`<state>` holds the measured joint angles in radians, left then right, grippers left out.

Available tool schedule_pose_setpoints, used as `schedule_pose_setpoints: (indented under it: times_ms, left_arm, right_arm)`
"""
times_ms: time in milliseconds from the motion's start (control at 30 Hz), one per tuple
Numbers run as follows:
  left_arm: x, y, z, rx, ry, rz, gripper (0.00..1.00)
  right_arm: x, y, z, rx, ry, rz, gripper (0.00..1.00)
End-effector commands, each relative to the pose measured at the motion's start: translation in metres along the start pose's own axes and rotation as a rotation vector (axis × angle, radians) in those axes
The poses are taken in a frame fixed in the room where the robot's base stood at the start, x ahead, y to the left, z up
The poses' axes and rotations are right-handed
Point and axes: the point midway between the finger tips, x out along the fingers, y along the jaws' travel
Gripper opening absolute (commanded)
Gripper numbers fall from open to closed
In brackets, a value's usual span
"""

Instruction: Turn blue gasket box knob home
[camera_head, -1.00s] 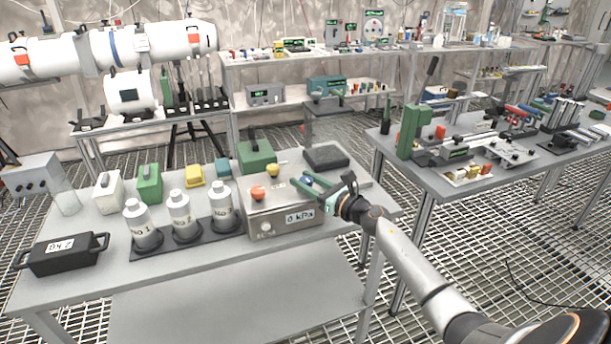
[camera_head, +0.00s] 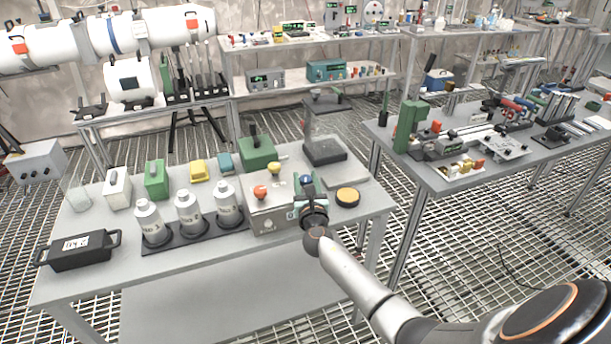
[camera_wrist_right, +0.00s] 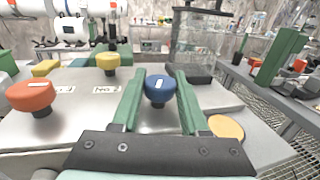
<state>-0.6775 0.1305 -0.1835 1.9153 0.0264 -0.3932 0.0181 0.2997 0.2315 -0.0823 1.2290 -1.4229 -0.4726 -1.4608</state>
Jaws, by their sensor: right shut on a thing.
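The grey gasket box (camera_head: 268,226) stands on the near table and carries an orange knob (camera_head: 260,191), a yellow knob (camera_head: 274,168) and a blue knob (camera_wrist_right: 159,90). The blue knob has a white pointer mark on top, pointing away and slightly right in the right wrist view. My right gripper (camera_wrist_right: 160,92) has its green fingers on either side of the blue knob, shut on it. In the head view the gripper (camera_head: 305,181) is over the box's right end and hides part of it. My left gripper is not in view.
A yellow disc (camera_head: 347,196) lies right of the box. White bottles (camera_head: 188,212) stand on a dark tray to its left. A green box (camera_head: 258,152) and a dark stand (camera_head: 325,150) are behind. A black bin (camera_head: 78,250) is at the table's left end.

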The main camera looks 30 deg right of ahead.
Motion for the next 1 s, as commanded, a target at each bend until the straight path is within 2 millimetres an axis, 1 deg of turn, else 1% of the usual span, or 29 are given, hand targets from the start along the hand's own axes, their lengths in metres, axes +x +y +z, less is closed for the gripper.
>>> schedule_pose_setpoints:
  times_ms: [33, 200, 500, 700, 1000]
  left_arm:
    - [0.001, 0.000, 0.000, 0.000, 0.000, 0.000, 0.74]
    - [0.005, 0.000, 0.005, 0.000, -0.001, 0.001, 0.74]
    - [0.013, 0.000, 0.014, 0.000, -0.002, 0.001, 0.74]
    - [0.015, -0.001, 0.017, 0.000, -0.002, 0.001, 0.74]
    - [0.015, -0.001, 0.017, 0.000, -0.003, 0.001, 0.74]
  right_arm:
    - [0.000, 0.002, 0.000, 0.004, 0.000, -0.042, 0.00]
    - [0.001, 0.002, -0.001, 0.002, -0.001, -0.179, 0.00]
    - [0.001, 0.001, -0.001, 0.001, -0.003, -0.341, 0.00]
    - [0.001, 0.000, 0.000, 0.000, -0.003, -0.392, 0.00]
    - [0.000, -0.001, 0.001, -0.001, -0.003, -0.407, 0.00]
